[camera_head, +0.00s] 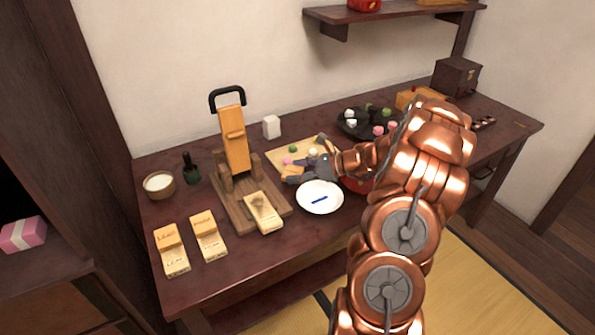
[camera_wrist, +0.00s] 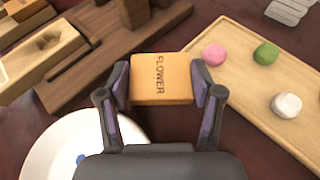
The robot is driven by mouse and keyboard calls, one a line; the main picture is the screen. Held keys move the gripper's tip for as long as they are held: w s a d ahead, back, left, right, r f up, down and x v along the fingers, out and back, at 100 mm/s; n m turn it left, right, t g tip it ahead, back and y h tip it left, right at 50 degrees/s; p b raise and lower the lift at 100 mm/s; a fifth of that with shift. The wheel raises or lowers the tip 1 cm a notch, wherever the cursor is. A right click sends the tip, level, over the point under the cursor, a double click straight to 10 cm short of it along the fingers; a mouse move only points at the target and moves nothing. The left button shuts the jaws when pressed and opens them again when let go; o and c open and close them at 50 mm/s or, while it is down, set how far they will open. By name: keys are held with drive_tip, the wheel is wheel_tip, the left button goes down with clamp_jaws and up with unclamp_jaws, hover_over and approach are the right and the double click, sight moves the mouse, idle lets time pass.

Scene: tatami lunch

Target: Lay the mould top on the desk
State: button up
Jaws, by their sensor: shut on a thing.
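My gripper (camera_wrist: 162,84) is shut on the mould top (camera_wrist: 161,90), an orange-tan wooden block marked "FLOWER", with one finger on each side of it. In the head view my gripper (camera_head: 296,172) is over the middle of the dark red-brown desk (camera_head: 235,268), between the wooden press and the tray of sweets. The block is mostly hidden there by my gripper. In the wrist view it is beside the press base and the tray; I cannot tell whether it touches the desk. A pale mould with a carved hollow (camera_head: 264,212) lies on the press base.
The press (camera_head: 234,140) has a black handle. A white plate (camera_head: 337,200) with a blue item is in front of my gripper. A tray (camera_wrist: 235,82) holds sweets. Two moulds (camera_head: 170,249) (camera_head: 208,235) lie front left, with free desk to their right. A bowl (camera_head: 158,184) is behind.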

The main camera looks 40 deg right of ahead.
drive_tip(key=shift+f, duration=0.5)
drive_tip(key=o, duration=1)
drive_tip(key=shift+o, duration=0.2)
